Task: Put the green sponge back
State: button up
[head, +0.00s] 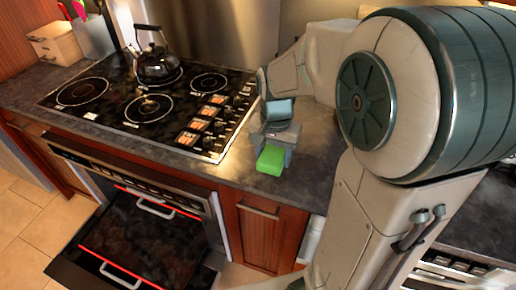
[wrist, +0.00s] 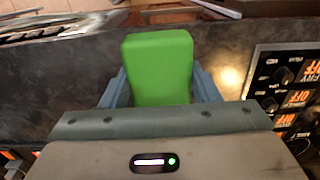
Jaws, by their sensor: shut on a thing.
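The green sponge (head: 271,159) is a bright green block at the end of my gripper (head: 277,148), over the grey counter to the right of the stove. In the wrist view the sponge (wrist: 158,67) sits between the two blue-grey fingers of my gripper (wrist: 160,88), which is shut on it. The sponge is at or just above the counter surface (head: 235,172); I cannot tell whether it touches. Its part between the fingers is partly hidden in the head view.
A black cooktop (head: 120,105) with a kettle (head: 157,62) lies to the left. A wooden cabinet (head: 262,230) is under the counter. Bare counter lies around my gripper. A box (head: 55,43) and utensil holder (head: 93,35) stand at the far left.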

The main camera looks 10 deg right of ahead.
jog(key=w+f, duration=0.2)
jog(key=w, duration=0.1)
jog(key=w+f+p, duration=0.1)
jog(key=w+f, duration=0.1)
jog(key=w, duration=0.2)
jog(key=w+f+p, duration=0.1)
jog(key=w+f, duration=0.1)
jog(key=w, duration=0.2)
jog(key=shift+w+a+f, duration=0.15)
jog(key=shift+f, duration=0.25)
jog(key=shift+f+p, duration=0.7)
jog(key=shift+f, duration=1.3)
jog(key=shift+f, duration=0.1)
jog(key=shift+f, duration=0.15)
jog(key=o, duration=1)
jog(key=shift+c, duration=0.2)
